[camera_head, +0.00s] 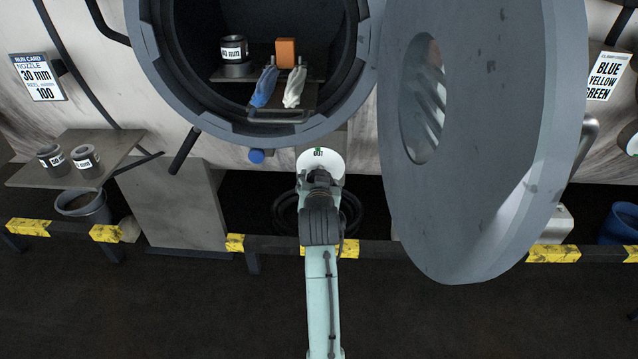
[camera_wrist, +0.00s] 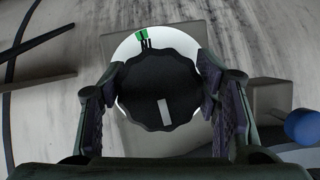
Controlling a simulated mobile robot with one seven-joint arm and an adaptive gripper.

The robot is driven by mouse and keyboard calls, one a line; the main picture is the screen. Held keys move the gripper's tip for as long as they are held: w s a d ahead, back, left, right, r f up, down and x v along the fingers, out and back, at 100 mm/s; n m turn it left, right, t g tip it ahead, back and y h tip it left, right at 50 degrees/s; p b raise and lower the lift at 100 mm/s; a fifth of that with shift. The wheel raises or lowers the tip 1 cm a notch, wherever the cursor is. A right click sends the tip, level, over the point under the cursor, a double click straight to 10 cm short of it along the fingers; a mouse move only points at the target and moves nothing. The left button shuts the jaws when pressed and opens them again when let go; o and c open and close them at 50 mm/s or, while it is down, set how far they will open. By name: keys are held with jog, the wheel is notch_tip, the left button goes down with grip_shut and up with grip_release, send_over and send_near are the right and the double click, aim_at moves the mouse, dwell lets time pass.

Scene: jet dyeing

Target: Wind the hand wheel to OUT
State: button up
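The hand wheel is a black scalloped knob (camera_wrist: 158,82) on a white round dial (camera_head: 321,161) below the vessel mouth. In the head view the dial carries a green mark and the word OUT at its top; my gripper hides the knob. In the wrist view the green mark (camera_wrist: 142,35) is at the upper left of the dial, with lettering partly hidden by the knob. The knob's white pointer bar (camera_wrist: 165,111) is on its lower part, away from the green mark. My gripper (camera_head: 319,178) has its fingers apart, one on each side of the knob. Contact cannot be told.
The round vessel door (camera_head: 480,150) hangs open on the right, close to my arm. A tray inside the vessel (camera_head: 235,70) holds a nozzle, an orange block and cloths. A blue knob (camera_head: 256,156) is left of the dial. A yellow-black rail (camera_head: 280,245) runs below.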

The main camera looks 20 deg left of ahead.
jog(key=o, duration=0.4)
jog(key=shift+c, duration=0.2)
jog(key=v, duration=1.2)
